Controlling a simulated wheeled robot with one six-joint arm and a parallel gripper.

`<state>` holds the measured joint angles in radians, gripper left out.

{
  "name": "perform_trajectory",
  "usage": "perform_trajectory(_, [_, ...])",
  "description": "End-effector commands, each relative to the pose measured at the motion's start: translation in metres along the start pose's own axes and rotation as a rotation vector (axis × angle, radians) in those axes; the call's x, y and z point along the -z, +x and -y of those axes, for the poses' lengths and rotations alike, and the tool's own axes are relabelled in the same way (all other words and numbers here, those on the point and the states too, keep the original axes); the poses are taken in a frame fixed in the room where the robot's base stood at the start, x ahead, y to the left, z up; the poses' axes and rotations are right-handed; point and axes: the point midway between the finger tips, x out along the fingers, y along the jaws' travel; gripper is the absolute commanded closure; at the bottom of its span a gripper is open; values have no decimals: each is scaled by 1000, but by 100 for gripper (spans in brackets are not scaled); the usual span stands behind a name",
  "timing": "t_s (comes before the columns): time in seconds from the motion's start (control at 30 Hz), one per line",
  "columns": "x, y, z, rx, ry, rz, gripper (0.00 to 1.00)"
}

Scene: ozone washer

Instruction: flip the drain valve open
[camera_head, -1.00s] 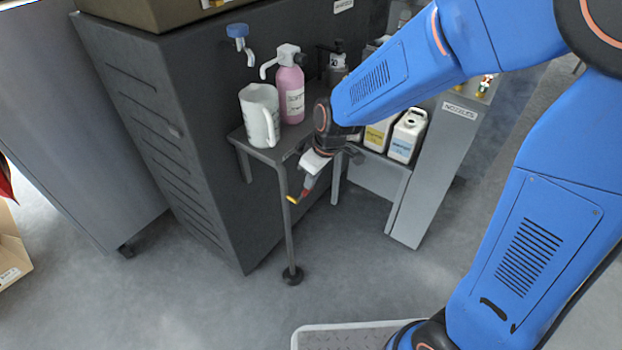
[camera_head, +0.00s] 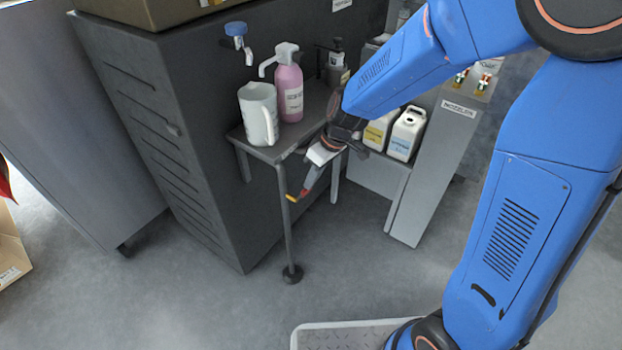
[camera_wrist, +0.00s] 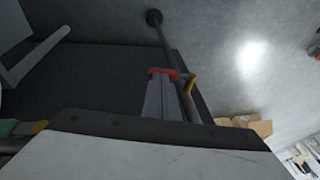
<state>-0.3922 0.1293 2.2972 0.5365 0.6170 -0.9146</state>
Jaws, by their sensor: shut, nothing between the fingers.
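My gripper (camera_head: 305,190) points down and to the left, just in front of the small side table. It is shut and empty. In the wrist view its grey fingers (camera_wrist: 162,90) end in a red tip. A small yellow piece (camera_head: 292,198) is close beside the fingertips, near the table's front leg. It also shows in the wrist view (camera_wrist: 190,82). I cannot tell whether this is a valve lever or part of my gripper. A blue-topped tap (camera_head: 236,30) is on the dark cabinet above, well apart from my gripper. No drain valve is clearly identifiable.
The side table (camera_head: 262,150) carries a white pitcher (camera_head: 257,112) and a pink pump bottle (camera_head: 288,90). Its front leg (camera_head: 286,235) is next to my fingertips. White jugs (camera_head: 404,138) stand on a low shelf to the right.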

Motion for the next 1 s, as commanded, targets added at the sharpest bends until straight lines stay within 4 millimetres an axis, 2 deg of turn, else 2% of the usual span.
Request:
perform_trajectory(0.43, [-8, 25, -16, 366, 114, 1, 100])
perform_trajectory(1.0, [-19, 62, -18, 870, 261, 1, 100])
